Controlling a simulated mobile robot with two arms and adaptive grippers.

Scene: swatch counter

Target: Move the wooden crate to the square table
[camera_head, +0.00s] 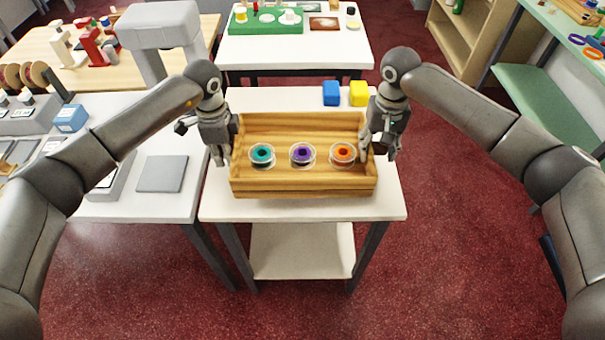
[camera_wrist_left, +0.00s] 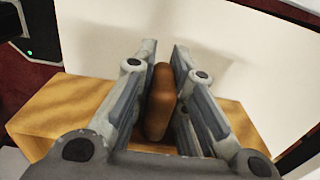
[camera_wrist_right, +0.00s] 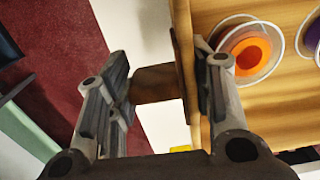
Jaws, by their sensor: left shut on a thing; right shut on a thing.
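The wooden crate (camera_head: 303,187) sits on a white table (camera_head: 388,205) in the middle of the head view. Inside it are three round clear containers with teal (camera_head: 262,155), purple (camera_head: 302,154) and orange (camera_head: 343,153) centres. My left gripper (camera_head: 224,158) is at the crate's left end; in the left wrist view its fingers close around a brown handle (camera_wrist_left: 159,105). My right gripper (camera_head: 376,156) is at the right end; in the right wrist view its fingers hold the crate's brown handle (camera_wrist_right: 153,84) and end wall. Which table is the square table I cannot tell.
A blue cube (camera_head: 331,93) and a yellow cube (camera_head: 359,94) stand behind the crate. A counter with a grey pad (camera_head: 162,174) is at left. Another white table (camera_head: 290,52) with a green board is behind. Open red floor lies at right.

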